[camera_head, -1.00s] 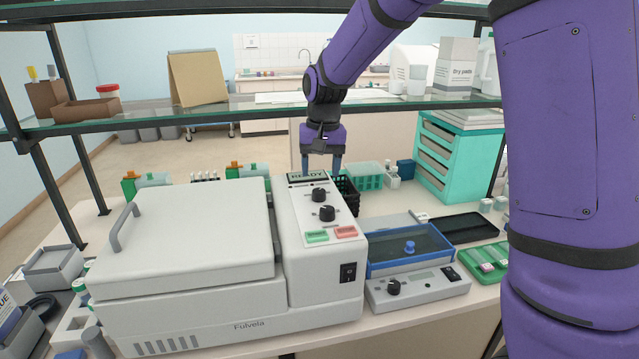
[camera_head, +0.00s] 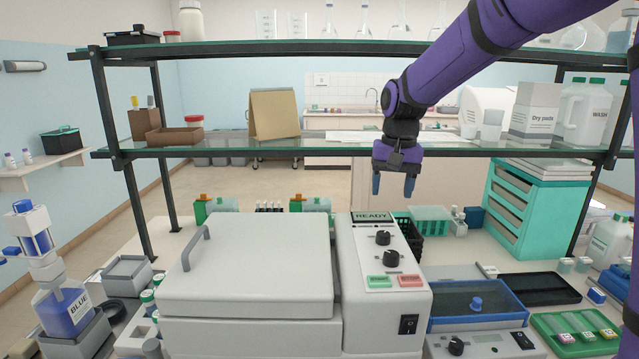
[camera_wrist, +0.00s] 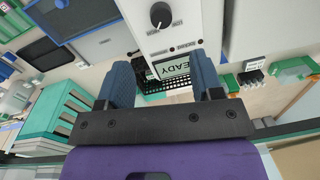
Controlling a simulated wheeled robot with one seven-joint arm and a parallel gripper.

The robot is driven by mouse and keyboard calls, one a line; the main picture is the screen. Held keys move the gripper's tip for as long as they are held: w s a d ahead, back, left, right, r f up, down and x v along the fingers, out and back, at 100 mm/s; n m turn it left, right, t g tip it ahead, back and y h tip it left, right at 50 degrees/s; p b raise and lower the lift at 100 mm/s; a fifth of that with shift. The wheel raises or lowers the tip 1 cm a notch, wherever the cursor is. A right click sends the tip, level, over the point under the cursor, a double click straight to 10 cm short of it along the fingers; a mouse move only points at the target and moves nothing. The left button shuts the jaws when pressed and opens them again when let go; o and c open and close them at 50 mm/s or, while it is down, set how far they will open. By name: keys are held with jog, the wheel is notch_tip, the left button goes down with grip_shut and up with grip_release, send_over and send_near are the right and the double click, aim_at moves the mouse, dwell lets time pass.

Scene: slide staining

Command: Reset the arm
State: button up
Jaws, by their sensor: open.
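My gripper (camera_head: 394,186) hangs from my purple arm with its two blue fingers pointing down, apart and empty. In the head view it is in front of the lower glass shelf, above the black basket (camera_head: 408,232) and behind the white machine's control panel. In the wrist view my gripper (camera_wrist: 168,82) shows its fingers spread, with the machine's READY display (camera_wrist: 172,68) and part of the black basket seen between them. Nothing is held.
The white lidded machine (camera_head: 250,265) fills the front middle. A blue-framed tray unit (camera_head: 470,300) and a green slide tray (camera_head: 575,330) stand to its right. A teal drawer cabinet (camera_head: 535,210) stands at back right. The glass shelf (camera_head: 300,150) crosses behind.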

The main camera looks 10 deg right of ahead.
jog(key=s+d+r+n+t, duration=0.15)
jog(key=s+r, duration=0.25)
jog(key=s, duration=0.4)
jog(key=s+d+r+t, duration=0.1)
jog(key=s+d+r, duration=0.2)
jog(key=s, duration=0.5)
jog(key=s+f+t, duration=0.1)
jog(key=s, duration=0.6)
jog(key=s+d+f+n+t, duration=0.1)
jog(key=s, duration=0.6)
jog(key=shift+s+d+h, duration=0.3)
jog(key=shift+s, duration=0.1)
